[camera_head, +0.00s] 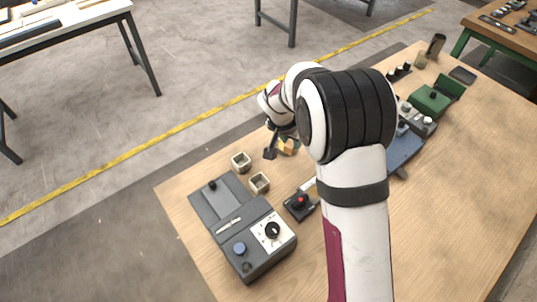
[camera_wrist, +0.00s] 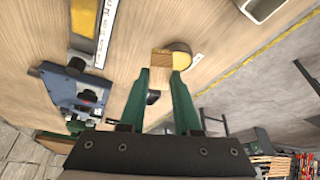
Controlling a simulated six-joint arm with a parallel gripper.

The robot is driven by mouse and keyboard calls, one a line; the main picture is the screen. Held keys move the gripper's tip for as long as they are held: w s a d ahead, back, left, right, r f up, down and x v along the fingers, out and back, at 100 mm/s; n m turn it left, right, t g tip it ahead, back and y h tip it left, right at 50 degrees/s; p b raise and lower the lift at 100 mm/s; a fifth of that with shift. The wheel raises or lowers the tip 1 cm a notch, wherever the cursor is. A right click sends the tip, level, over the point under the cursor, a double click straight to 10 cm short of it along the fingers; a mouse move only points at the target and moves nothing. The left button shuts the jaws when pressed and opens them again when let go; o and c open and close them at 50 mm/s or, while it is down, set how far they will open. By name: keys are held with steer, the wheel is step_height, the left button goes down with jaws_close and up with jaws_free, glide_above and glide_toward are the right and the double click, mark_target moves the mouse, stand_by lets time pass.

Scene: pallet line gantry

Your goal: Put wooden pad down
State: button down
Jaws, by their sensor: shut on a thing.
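My gripper (camera_wrist: 161,74) points at the wooden table, with its two green fingers on either side of a small wooden pad (camera_wrist: 162,58). It is shut on the pad, which sits between the fingertips. In the head view the pad (camera_head: 287,146) shows as a small tan block beside my gripper (camera_head: 277,150), near the table's far-left edge. My wrist partly covers that area. A round yellowish piece (camera_wrist: 182,55) appears right beside the pad in the wrist view. I cannot tell whether the pad touches the table.
A grey control box (camera_head: 270,232) and a red-button device (camera_head: 300,202) are closer. A blue device (camera_head: 404,150) and green box (camera_head: 430,100) lie right. Bare wood (camera_head: 450,190) shows at the right.

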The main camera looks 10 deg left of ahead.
steer(key=a+f, duration=0.1)
steer(key=a, duration=0.1)
steer(key=a+f, duration=0.1)
steer(key=a, duration=0.1)
steer(key=w+a+f, duration=0.1)
steer(key=a, duration=0.1)
steer(key=shift+w+f, duration=0.1)
steer(key=shift+f, duration=0.3)
steer(key=f, duration=0.4)
steer(key=shift+a, duration=0.2)
steer(key=shift+f, duration=0.2)
steer(key=c, duration=0.6)
jaws_free()
